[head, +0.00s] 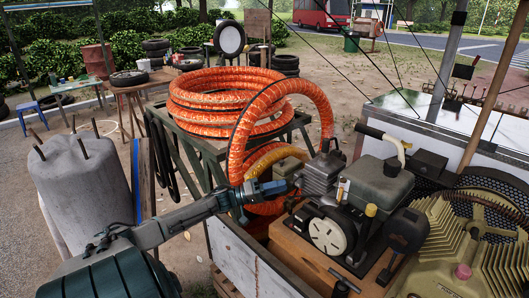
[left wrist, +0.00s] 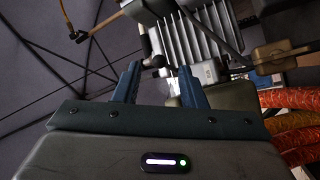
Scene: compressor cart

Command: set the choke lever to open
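The compressor's engine has a grey finned cylinder block (head: 322,172), which also shows in the left wrist view (left wrist: 188,38). My left gripper (head: 287,187) reaches in from the left and is close to the left side of this block. In the left wrist view its two blue fingers (left wrist: 157,72) are apart, with a gap between them. A small dark lever-like part (left wrist: 154,62) lies at the fingertips in that view; I cannot tell for certain that it is the choke lever, or whether a finger touches it. My right gripper is not in view.
A large coil of orange hose (head: 225,92) stands on a green stand behind my left arm, and one loop arches down near the gripper. A grey tank (head: 382,182), a white recoil disc (head: 327,236) and a tan finned compressor (head: 450,250) crowd the cart to the right.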

